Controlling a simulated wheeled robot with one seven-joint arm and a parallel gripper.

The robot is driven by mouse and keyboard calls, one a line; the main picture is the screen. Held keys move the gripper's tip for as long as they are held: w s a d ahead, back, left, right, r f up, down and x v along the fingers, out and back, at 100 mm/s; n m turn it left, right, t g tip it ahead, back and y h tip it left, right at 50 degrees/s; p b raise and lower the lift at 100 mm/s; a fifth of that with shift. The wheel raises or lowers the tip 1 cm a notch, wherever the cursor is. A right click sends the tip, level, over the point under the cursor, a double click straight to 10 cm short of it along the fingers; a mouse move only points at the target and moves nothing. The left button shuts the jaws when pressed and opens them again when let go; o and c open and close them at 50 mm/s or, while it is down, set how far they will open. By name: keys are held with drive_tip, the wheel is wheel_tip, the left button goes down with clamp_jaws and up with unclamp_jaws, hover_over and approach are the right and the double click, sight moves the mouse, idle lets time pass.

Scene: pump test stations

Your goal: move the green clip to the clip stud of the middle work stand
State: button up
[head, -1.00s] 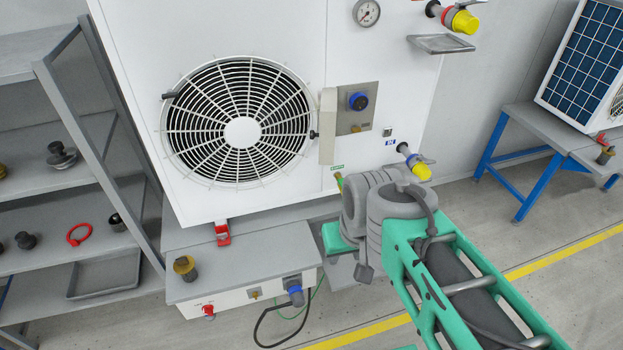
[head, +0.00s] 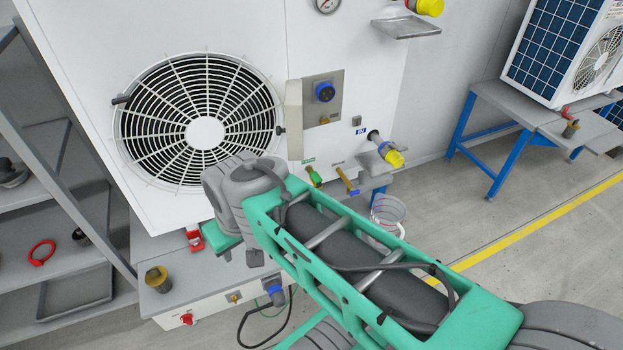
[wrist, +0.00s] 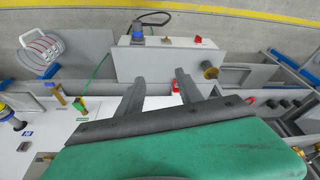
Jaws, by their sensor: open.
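The green clip (head: 314,176) sits low on the front of the white fan unit (head: 80,70), below a small green label. It also shows in the wrist view (wrist: 80,104) at left, where a thin green cable runs near it. My gripper shows in the wrist view (wrist: 158,92) with its two grey fingers apart and nothing between them. It is to the right of the clip there, with a white socket box (wrist: 160,64) beyond the fingers. I cannot make out a clip stud on the middle work stand.
A brass valve with a blue tip (head: 346,181) and a yellow-capped pipe (head: 390,154) are right of the clip. A bucket (head: 388,210) stands on the floor. Shelves (head: 60,212) are at left. A blue-legged stand (head: 500,95) is at right, with clear floor before it.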

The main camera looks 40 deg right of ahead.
sight(319, 185)
drive_tip(key=shift+o, duration=1.4)
drive_tip(key=w+d+f+m+t+b, duration=0.2)
drive_tip(key=w+d+f+m+b, duration=0.1)
drive_tip(key=w+f+b, duration=0.5)
wheel_tip(319, 185, down, 3)
drive_tip(key=d+b, duration=0.1)
drive_tip(key=b, duration=0.2)
drive_tip(key=shift+m+t+y, duration=0.4)
drive_tip(key=w+d+f+m+t+h+b, duration=0.1)
drive_tip(key=w+d+f+m+t+b, duration=0.35)
drive_tip(key=d+b, duration=0.45)
drive_tip(key=w+d+f+m+t+h+b, duration=0.1)
drive_tip(key=w+d+f+m+t+b, duration=0.2)
drive_tip(key=d+f+m+b, duration=0.45)
drive_tip(key=s+d+r+m+t+h+b, duration=0.1)
drive_tip(key=d+b, duration=0.1)
drive_tip(key=d, duration=0.2)
drive_tip(key=s+d+r+m+t+h+b, duration=0.1)
drive_tip(key=s+d+m+b, duration=0.1)
drive_tip(key=d, duration=0.2)
drive_tip(key=s+d+r+m+t+h+b, duration=0.1)
drive_tip(key=d+m+b, duration=0.1)
drive_tip(key=d, duration=0.3)
drive_tip(key=shift+s+r+t+h+b, duration=0.1)
drive_tip(key=shift+s+t+h+b, duration=0.25)
drive_tip(key=shift+h+b, duration=0.05)
drive_tip(key=shift+s+d+r+m, duration=0.1)
drive_tip(key=shift+d+r+m, duration=0.1)
drive_tip(key=shift+m, duration=0.1)
drive_tip(key=shift+r, duration=0.1)
